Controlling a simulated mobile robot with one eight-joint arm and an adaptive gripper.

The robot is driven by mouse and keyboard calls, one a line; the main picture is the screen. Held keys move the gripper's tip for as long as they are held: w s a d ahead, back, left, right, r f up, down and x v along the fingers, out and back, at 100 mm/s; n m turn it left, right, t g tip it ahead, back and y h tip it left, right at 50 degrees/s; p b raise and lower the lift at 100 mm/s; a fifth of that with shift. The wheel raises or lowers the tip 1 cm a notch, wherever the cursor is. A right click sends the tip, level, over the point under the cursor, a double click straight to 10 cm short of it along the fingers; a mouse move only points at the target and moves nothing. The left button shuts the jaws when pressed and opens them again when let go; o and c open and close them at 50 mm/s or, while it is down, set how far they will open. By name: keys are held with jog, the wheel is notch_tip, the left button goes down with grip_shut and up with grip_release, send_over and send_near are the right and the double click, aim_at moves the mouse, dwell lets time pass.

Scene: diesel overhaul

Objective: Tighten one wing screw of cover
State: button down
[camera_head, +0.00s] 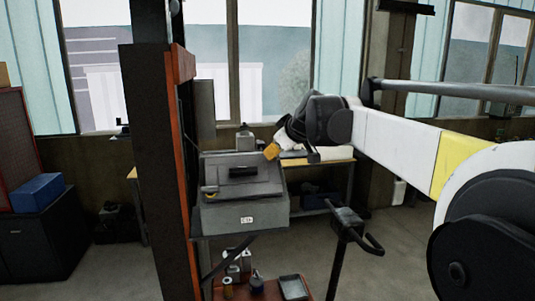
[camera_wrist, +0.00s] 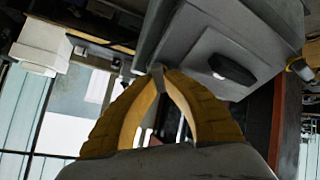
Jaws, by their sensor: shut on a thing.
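The cover (camera_head: 225,188) is a dark grey lid with a black handle (camera_head: 243,172) on a grey box (camera_head: 240,217). In the wrist view the cover (camera_wrist: 262,38) and its black handle (camera_wrist: 232,69) show close beyond my fingers. My gripper (camera_head: 271,152) is at the right rear side of the cover. Its yellow fingers (camera_wrist: 158,72) meet at the tips on a small grey piece, probably the wing screw, mostly hidden between them. A small yellow-and-black part (camera_head: 210,190) shows at the cover's left side. It may be another wing screw.
A dark post with an orange edge (camera_head: 178,65) stands just left of the box. A black stand with a handle (camera_head: 347,222) is at the right front. A low orange shelf (camera_head: 262,291) with small parts lies below. A bench (camera_head: 325,155) stands behind.

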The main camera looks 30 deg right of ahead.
jog(key=shift+f, duration=0.1)
jog(key=m, duration=0.2)
jog(key=shift+a+m+h, duration=0.1)
jog(key=shift+m+h, duration=0.2)
jog(key=shift+h, duration=0.1)
jog(key=shift+m+h, duration=0.5)
jog(key=shift+m, duration=0.7)
jog(key=shift+m+h, duration=0.3)
jog(key=shift+m, duration=0.8)
jog(key=c, duration=1.3)
grip_release()
